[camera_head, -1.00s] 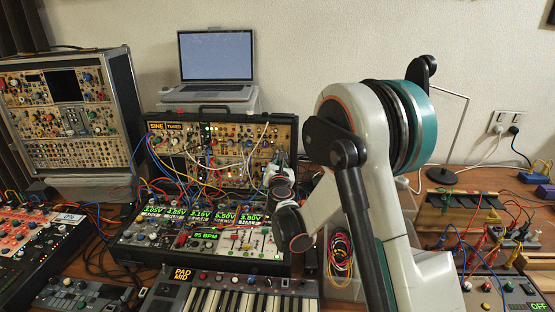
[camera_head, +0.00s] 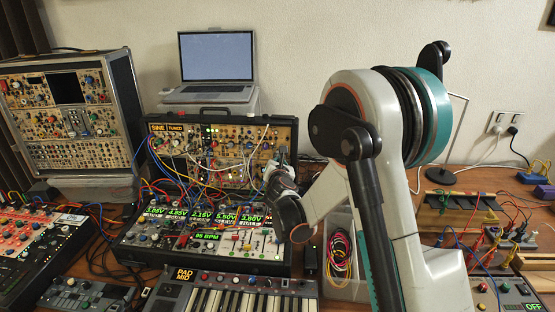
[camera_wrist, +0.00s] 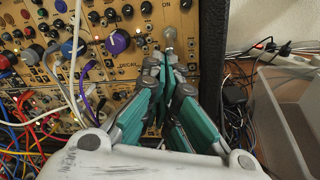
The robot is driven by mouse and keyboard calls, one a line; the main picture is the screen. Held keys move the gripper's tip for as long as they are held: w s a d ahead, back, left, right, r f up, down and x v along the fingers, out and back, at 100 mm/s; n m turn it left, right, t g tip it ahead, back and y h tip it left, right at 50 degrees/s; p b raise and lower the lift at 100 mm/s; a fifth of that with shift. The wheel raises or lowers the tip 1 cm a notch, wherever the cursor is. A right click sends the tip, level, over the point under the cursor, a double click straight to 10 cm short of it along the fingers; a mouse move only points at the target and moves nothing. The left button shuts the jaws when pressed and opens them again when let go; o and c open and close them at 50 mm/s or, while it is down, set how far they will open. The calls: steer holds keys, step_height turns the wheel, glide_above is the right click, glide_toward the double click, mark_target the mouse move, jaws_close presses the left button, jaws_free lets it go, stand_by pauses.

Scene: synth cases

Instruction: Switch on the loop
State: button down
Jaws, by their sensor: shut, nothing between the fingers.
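The upright modular panel (camera_head: 225,150) stands in its case behind the lower mixer section, with knobs, lit jacks and many patch cables. In the wrist view its gold panel (camera_wrist: 70,95) fills the left and middle. My gripper (camera_wrist: 168,62) is shut and empty, its fingertips close to the panel's right edge. A grey round-tipped lever or knob (camera_wrist: 169,34) sits just beyond the fingertips; I cannot tell whether they touch. No loop label is readable. In the head view my gripper (camera_head: 283,156) is at the panel's right side, small and partly hidden by my wrist.
A purple knob (camera_wrist: 117,42) is left of the fingertips, and cables hang farther left. A grey bin (camera_wrist: 285,120) is at the right. In the head view a keyboard (camera_head: 235,300) stands in front and a laptop (camera_head: 216,57) behind.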

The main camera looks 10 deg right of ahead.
steer(key=g+p, duration=0.1)
steer(key=p, duration=0.1)
steer(key=r+g+p, duration=0.1)
steer(key=g+p, duration=0.1)
steer(key=r+g+y+p, duration=0.1)
steer(key=g+p, duration=0.1)
steer(key=shift+s+a+r, duration=0.15)
steer(key=shift+s, duration=0.2)
steer(key=shift+r+p, duration=0.45)
steer(key=shift+r, duration=0.35)
steer(key=shift+w+r, duration=0.1)
